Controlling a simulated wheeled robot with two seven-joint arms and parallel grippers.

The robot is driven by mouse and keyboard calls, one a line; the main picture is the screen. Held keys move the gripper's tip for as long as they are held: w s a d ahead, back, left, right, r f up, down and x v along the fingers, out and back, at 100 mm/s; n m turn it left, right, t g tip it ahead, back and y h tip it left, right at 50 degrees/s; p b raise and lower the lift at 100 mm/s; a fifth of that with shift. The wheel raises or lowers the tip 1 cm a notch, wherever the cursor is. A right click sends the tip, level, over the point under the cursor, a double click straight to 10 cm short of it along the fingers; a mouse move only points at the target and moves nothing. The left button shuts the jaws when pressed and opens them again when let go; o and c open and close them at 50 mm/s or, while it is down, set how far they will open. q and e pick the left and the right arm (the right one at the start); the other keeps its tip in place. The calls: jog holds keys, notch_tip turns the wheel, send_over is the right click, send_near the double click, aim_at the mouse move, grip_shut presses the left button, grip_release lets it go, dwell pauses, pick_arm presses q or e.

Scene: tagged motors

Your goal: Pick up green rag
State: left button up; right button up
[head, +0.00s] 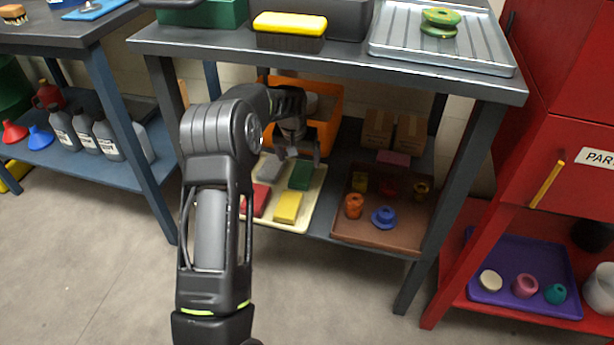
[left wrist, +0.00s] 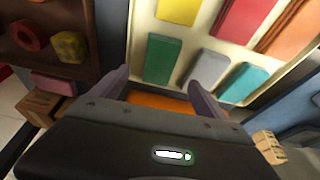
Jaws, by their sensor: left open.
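The green rag (head: 301,174) is a flat folded block on the cream tray (head: 309,208), on the lower shelf of the grey table. It also shows in the left wrist view (left wrist: 162,58), just beyond the fingertips. My left gripper (head: 300,156) reaches in under the tabletop, just behind and above the green rag. In the left wrist view its two fingers (left wrist: 158,78) are spread apart with nothing between them. A grey rag (head: 269,168) lies beside the green one, and a yellow rag (head: 288,207) lies in front of it. My right gripper is in neither view.
A red rag (head: 261,199) and a teal rag (left wrist: 243,83) share the tray. A brown tray (head: 375,236) with small parts stands to its right. An orange bin (head: 327,131) and cardboard boxes (head: 377,130) stand behind. The tabletop (head: 345,60) overhangs the shelf.

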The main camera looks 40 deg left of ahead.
aim_at(302, 171)
pick_arm(q)
jog(key=shift+b+x, duration=0.45)
jog(key=shift+x, duration=0.85)
jog(key=shift+d, duration=0.1)
jog(key=b+x, duration=0.2)
jog(key=x, duration=0.2)
jog(key=shift+f, duration=0.15)
jog(key=shift+w+f+b, duration=0.25)
jog(key=shift+f+b, duration=0.1)
jog(key=shift+f, duration=0.15)
jog(key=shift+r, duration=0.1)
jog(key=c, duration=1.5)
